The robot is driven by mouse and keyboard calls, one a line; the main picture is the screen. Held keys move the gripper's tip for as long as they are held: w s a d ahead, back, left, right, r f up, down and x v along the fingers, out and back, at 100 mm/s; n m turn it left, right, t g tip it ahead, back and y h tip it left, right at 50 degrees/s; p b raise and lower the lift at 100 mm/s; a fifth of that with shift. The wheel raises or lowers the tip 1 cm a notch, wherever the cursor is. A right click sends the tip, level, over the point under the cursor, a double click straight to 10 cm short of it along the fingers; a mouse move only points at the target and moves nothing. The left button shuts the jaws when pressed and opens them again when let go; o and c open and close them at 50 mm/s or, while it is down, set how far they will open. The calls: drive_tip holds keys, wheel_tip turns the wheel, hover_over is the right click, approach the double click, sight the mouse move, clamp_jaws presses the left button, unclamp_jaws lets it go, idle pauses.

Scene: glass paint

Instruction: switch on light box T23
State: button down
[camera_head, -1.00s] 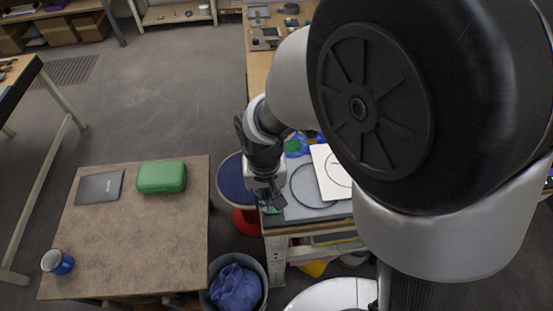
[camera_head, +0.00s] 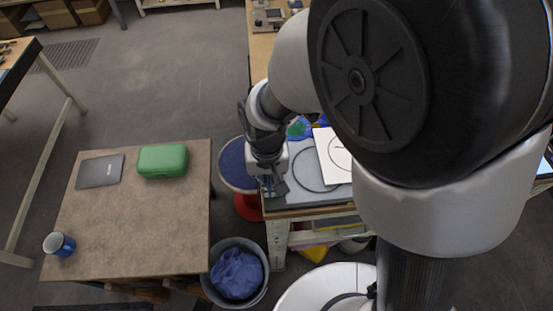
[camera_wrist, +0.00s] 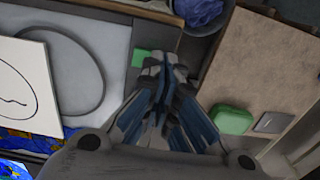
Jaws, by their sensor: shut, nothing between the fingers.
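A flat grey light box lies on the workbench; its surface (camera_head: 300,184) shows in the head view and its pale frame (camera_wrist: 116,42) in the wrist view. No label is readable. A green patch (camera_wrist: 140,57) sits at its edge, near my fingertips. My gripper (camera_head: 271,190) points down at the light box's left front corner and hides that corner in the head view. In the wrist view my gripper (camera_wrist: 160,72) is shut and empty, beside the green patch. I cannot tell whether it touches. A white sheet (camera_head: 334,158) with a black line drawing covers part of the light box.
A stool (camera_head: 236,166) and a bin (camera_head: 257,294) with a blue bag stand between table and workbench.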

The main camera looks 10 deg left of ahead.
drive_tip(key=shift+f+b, duration=0.8)
drive_tip(key=shift+f, duration=0.3)
idle(1.0)
drive_tip(key=shift+r+p, duration=3)
drive_tip(key=shift+r, duration=0.55)
